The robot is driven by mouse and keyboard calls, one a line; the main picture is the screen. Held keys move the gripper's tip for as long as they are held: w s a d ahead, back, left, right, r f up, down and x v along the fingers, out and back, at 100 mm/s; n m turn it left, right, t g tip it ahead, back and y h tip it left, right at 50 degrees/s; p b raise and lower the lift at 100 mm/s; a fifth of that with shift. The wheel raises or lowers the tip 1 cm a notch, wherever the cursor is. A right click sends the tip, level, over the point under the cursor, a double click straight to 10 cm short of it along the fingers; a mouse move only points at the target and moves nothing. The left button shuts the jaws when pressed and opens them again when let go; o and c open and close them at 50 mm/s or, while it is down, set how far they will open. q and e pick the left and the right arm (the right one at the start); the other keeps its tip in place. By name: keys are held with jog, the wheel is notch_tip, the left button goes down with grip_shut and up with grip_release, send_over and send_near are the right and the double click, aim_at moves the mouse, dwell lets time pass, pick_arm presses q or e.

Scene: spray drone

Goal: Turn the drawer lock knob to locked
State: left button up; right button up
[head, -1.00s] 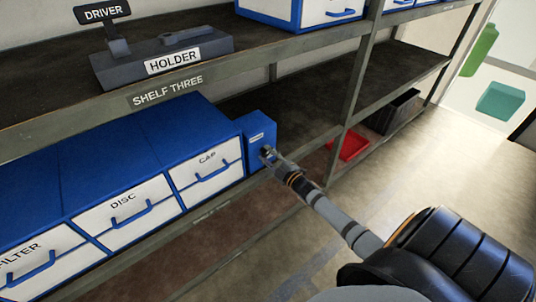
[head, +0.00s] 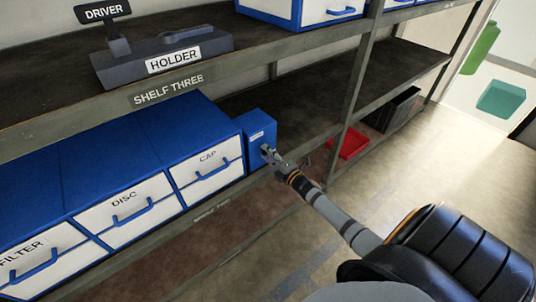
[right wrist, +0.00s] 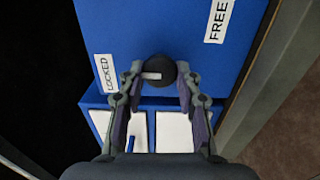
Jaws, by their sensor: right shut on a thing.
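The lock knob (right wrist: 163,68) is round and black, with a white bar mark on its face. It sits on a blue lock box (head: 259,128) at the right end of the drawer row. The bar points left, towards the LOCKED label (right wrist: 105,73); the FREE label (right wrist: 219,20) is at upper right. My right gripper (head: 268,152) is at the front of the box, shut on the knob. In the right wrist view its fingers (right wrist: 161,78) lie on either side of the knob. In the head view the gripper mostly hides the knob. My left gripper is not in view.
Drawers labelled CAP (head: 207,172), DISC (head: 124,212) and FILTER (head: 30,260) are closed, left of the box. A shelf post (head: 352,95) stands to the right. A red tray (head: 349,144) and black crate (head: 395,110) lie beyond. The HOLDER block (head: 165,58) is above.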

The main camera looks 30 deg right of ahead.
jog(key=shift+f, duration=0.1)
jog(key=o, duration=1.2)
jog(key=shift+c, duration=0.2)
jog(key=s, duration=1.2)
jog(key=shift+d, duration=0.45)
